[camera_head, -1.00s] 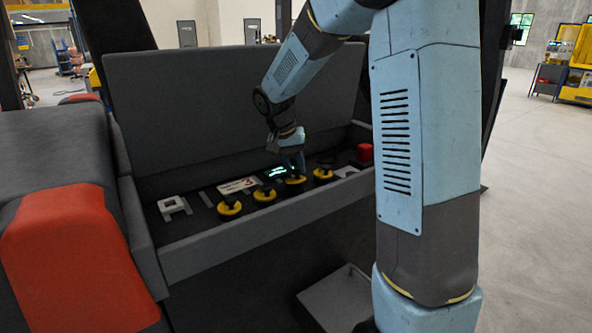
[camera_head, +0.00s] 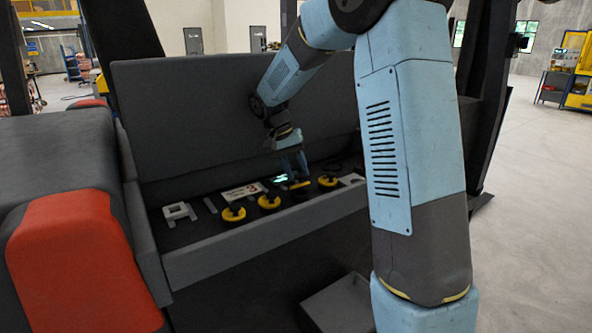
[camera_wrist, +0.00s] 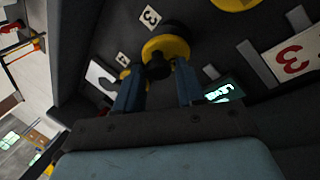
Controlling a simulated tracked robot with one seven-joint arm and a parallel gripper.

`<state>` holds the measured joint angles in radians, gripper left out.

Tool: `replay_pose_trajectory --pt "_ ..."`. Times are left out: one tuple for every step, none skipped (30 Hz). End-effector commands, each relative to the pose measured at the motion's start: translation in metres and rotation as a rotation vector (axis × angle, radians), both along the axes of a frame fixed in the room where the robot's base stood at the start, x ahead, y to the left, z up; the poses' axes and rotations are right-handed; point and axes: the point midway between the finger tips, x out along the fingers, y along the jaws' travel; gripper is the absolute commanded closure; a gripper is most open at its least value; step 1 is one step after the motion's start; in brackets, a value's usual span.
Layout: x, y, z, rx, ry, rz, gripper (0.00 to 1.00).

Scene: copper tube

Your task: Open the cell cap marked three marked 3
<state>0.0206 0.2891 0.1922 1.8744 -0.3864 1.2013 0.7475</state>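In the wrist view a round yellow cap (camera_wrist: 172,46) with a black knob sits by a small white tag marked 3 (camera_wrist: 150,17). My gripper (camera_wrist: 160,66) is open. Its two blue fingers are on either side of the knob in the picture; I cannot tell whether they touch it. In the head view my gripper (camera_head: 296,163) points down over the row of yellow-and-black caps, above the third cap from the left (camera_head: 299,185). The tag is too small to read there.
Other caps stand to the left (camera_head: 269,202) and right (camera_head: 328,182) in the same dark recessed tray. A lit green display (camera_wrist: 222,92) and a white plate with a red 3 (camera_wrist: 292,60) lie close by. A raised lid (camera_head: 200,115) stands behind.

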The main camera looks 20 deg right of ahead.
Motion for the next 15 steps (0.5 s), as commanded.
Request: replay_pose_trajectory --pt "-0.0001 -0.0001 -0.0001 0.0 0.0 0.0 0.56" --pt "-0.0002 -0.0002 0.0 0.0 0.0 0.0 0.54" --pt "-0.0002 -0.0003 0.0 0.0 0.001 0.0 0.5" --pt "-0.0003 -0.0002 -0.0001 -0.001 0.001 0.0 0.47" --pt "-0.0003 -0.0002 -0.0001 -0.001 0.001 0.0 0.44" --pt "-0.0004 -0.0003 0.0 -0.001 0.001 -0.001 0.43" --pt "-0.0004 -0.0003 0.0 -0.001 0.001 -0.001 0.43" --pt "-0.0004 -0.0005 -0.0001 -0.001 0.001 -0.001 0.43" --pt "-0.0004 -0.0005 -0.0001 -0.001 0.001 -0.001 0.43" --pt "-0.0004 -0.0005 -0.0001 -0.001 0.001 -0.001 0.43" --pt "-0.0004 -0.0005 -0.0001 -0.001 0.001 -0.001 0.43" --pt "-0.0004 -0.0005 0.0003 -0.001 0.001 -0.001 0.43" --pt "-0.0005 -0.0006 0.001 -0.001 0.001 -0.001 0.43" --pt "-0.0003 -0.0005 0.002 -0.001 0.001 -0.001 0.43" --pt "-0.0001 -0.0005 0.0044 -0.001 0.0 -0.001 0.43"
